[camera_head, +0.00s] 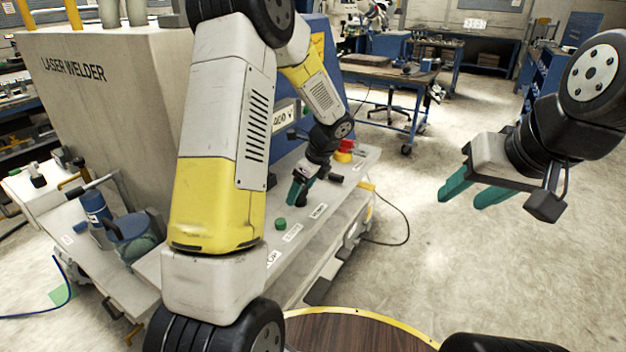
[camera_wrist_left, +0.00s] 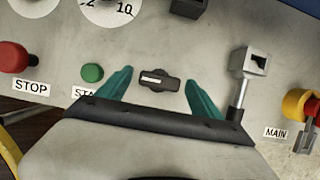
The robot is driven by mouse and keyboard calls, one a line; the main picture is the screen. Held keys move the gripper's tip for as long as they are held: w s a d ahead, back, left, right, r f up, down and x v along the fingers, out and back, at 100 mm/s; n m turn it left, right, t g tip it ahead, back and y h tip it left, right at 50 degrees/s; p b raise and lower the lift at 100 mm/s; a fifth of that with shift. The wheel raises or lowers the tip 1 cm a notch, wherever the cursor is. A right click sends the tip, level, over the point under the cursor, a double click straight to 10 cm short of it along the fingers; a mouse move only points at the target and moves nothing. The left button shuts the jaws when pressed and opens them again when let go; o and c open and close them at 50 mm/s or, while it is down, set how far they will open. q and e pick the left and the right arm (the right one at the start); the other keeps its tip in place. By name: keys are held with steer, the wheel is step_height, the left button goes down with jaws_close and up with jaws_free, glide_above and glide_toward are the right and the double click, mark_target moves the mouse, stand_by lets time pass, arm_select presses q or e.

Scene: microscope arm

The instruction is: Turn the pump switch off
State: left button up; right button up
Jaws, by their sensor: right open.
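The pump switch (camera_wrist_left: 158,80), a black rotary knob with a pale bar lying roughly crosswise, is on the grey panel in the left wrist view. My left gripper (camera_wrist_left: 159,76) is open, with its teal fingers on either side of the knob and a gap to each. I cannot tell how far its tips are above the panel. In the head view my left gripper (camera_head: 294,194) is over the panel and hides the knob; a small label (camera_head: 318,211) shows in front. My right gripper (camera_head: 466,190) is open and empty over the floor at the right.
A green start button (camera_wrist_left: 92,73) and a red stop button (camera_wrist_left: 13,57) are left of the knob. A metal lever switch (camera_wrist_left: 246,75) stands close to the right finger. A red and yellow main switch (camera_wrist_left: 300,104) is farther right. The laser welder (camera_head: 110,95) rises behind the panel.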

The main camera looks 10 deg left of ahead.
arm_select(q)
steer(key=c, duration=1.2)
steer(key=shift+c, duration=0.2)
steer(key=shift+n, duration=0.4)
steer(key=n+g, duration=0.1)
steer(key=n, duration=0.2)
steer(key=shift+w+n+g, duration=0.15)
steer(key=shift+n+g, duration=0.25)
steer(key=n, duration=0.2)
steer(key=n+g, duration=0.1)
steer(key=n, duration=0.1)
steer(key=shift+w+n+g, duration=0.1)
steer(key=shift+n+g, duration=0.2)
steer(key=n+g+h, duration=0.1)
steer(key=n, duration=0.3)
steer(key=shift+w+a, duration=0.1)
steer(key=n, duration=0.2)
steer(key=n+g+h, duration=0.1)
steer(key=n, duration=0.1)
steer(key=shift+a+h, duration=0.1)
steer(key=shift+h, duration=0.2)
steer(key=shift+n, duration=0.5)
steer(key=o, duration=1.4)
